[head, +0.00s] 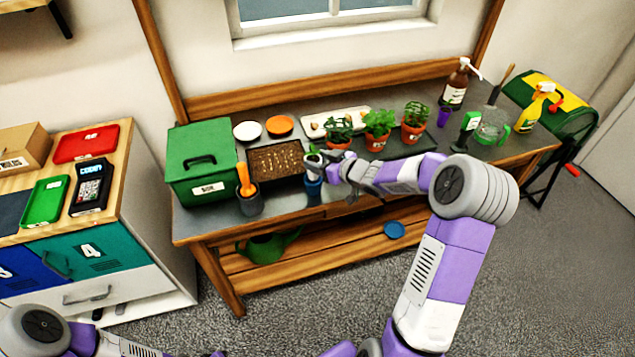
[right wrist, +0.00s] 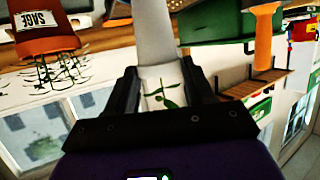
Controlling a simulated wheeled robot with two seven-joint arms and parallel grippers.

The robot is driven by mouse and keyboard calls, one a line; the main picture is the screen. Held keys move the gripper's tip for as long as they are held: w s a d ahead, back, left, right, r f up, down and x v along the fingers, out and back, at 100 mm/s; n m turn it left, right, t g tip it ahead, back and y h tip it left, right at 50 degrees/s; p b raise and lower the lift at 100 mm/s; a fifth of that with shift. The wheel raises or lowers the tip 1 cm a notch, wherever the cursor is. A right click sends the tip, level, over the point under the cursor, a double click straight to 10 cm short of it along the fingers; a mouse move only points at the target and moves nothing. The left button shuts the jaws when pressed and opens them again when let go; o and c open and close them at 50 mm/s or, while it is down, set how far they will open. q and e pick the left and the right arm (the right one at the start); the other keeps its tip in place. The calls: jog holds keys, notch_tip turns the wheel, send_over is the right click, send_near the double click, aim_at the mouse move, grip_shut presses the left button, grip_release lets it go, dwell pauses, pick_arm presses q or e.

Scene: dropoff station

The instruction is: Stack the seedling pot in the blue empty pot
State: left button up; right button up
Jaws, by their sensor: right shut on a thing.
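The seedling pot is a small pale pot (right wrist: 155,35) with a green seedling, and it is between the fingers of my right gripper (right wrist: 160,80) in the right wrist view. In the head view my right gripper (head: 326,166) is shut on it near the front edge of the bench, and the green seedling (head: 312,156) shows beside the fingers. The blue empty pot (head: 313,187) stands on the bench just below the gripper, partly covered. I cannot tell whether the two pots touch. My left arm shows at the bottom left; its gripper is out of frame.
A dark pot with an orange-handled tool (head: 248,198) and a soil tray (head: 276,164) stand left of the blue pot. Labelled herb pots (head: 378,130) stand to the right behind my right arm. A green box (head: 200,165) fills the bench's left end.

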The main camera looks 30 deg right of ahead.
aim_at(317, 176)
notch_tip(317, 176, down, 6)
jog(key=shift+r+b, duration=0.15)
jog(key=shift+b, duration=0.8)
jog(key=shift+f, duration=0.3)
jog(key=o, duration=1.1)
jog(key=shift+c, duration=0.2)
jog(key=shift+r, duration=0.1)
